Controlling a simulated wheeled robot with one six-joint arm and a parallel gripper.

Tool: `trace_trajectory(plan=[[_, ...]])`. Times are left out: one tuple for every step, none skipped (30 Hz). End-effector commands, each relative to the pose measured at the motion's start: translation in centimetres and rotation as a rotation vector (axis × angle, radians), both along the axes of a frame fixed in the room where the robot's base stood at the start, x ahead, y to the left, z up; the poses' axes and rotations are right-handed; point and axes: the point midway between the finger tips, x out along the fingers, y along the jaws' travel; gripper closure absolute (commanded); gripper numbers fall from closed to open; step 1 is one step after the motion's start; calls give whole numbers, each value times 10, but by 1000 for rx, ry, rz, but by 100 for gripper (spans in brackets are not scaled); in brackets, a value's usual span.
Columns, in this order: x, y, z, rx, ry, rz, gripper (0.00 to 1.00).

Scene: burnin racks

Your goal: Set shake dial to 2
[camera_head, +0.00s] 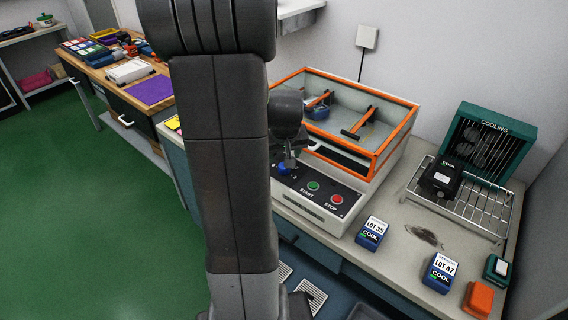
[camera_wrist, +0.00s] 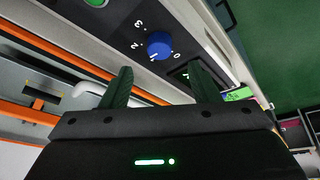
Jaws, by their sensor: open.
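The blue shake dial (camera_wrist: 159,43) sits on the black control panel (camera_wrist: 128,22) in the wrist view, with white numbers 3, 2 and 0 around it. A small white mark shows at its lower edge; I cannot tell whether it is the pointer or the number 1. My gripper (camera_wrist: 159,66) is open, its two dark fingers pointing at the panel, one on either side of the dial's line and apart from it. In the head view the dial (camera_head: 283,170) is partly hidden by my gripper (camera_head: 290,160).
The shaker has an orange-rimmed tray (camera_head: 395,136) behind the panel. A green START button (camera_head: 313,186) and red STOP button (camera_head: 337,199) lie right of the dial. Blue lot boxes (camera_head: 371,235) and a wire rack (camera_head: 475,210) stand on the bench to the right.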

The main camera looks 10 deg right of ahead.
Motion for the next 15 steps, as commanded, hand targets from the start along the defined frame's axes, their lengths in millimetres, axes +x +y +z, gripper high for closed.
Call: trace_trajectory(plan=[[3, 0, -9, 1, 4, 0, 45], [4, -1, -13, 1, 5, 0, 45], [6, -1, -19, 1, 4, 0, 45], [8, -1, -22, 1, 4, 0, 45], [10, -2, -26, 1, 4, 0, 45], [12, -2, -32, 1, 4, 0, 45], [14, -2, -35, 1, 4, 0, 45], [16, -3, -39, 1, 4, 0, 45], [17, -3, -44, 1, 3, 0, 45], [19, -3, -46, 1, 3, 0, 45], [20, -4, -49, 1, 3, 0, 45], [22, -4, -53, 0, 2, 0, 45], [23, -4, -55, 0, 1, 0, 45], [24, -4, -57, 0, 2, 0, 45], [25, -5, -59, 0, 1, 0, 45]])
